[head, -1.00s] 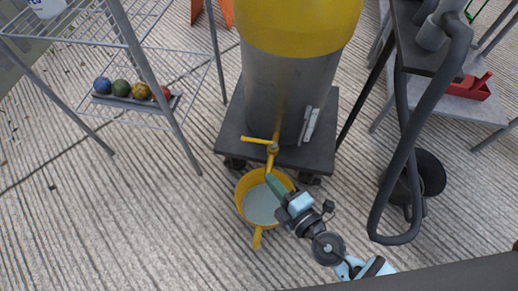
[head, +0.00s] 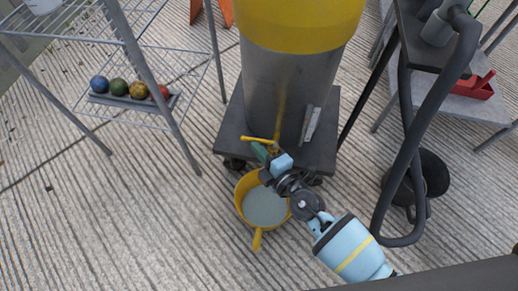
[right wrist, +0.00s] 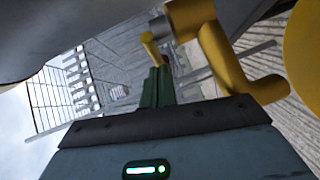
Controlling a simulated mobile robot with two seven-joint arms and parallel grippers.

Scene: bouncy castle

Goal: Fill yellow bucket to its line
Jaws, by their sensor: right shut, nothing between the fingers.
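The yellow bucket (head: 238,196) stands on the ground in front of the tank cart, with pale greyish liquid (head: 264,206) inside. My right arm covers part of its right rim, and I cannot make out a fill line. A yellow tap (head: 277,143) with a crossbar handle sits low on the tank (head: 285,90), above the bucket's far side. My right gripper (head: 262,153) is shut and empty, its green fingers just below the handle's left part. In the right wrist view the fingers (right wrist: 157,88) point toward the yellow tap (right wrist: 220,60); contact is unclear. My left gripper is out of view.
A wire rack (head: 150,105) with several coloured balls stands at the left. A dark hose (head: 415,150) loops down at the right beside a black bucket (head: 432,175). The ground left of the yellow bucket is clear.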

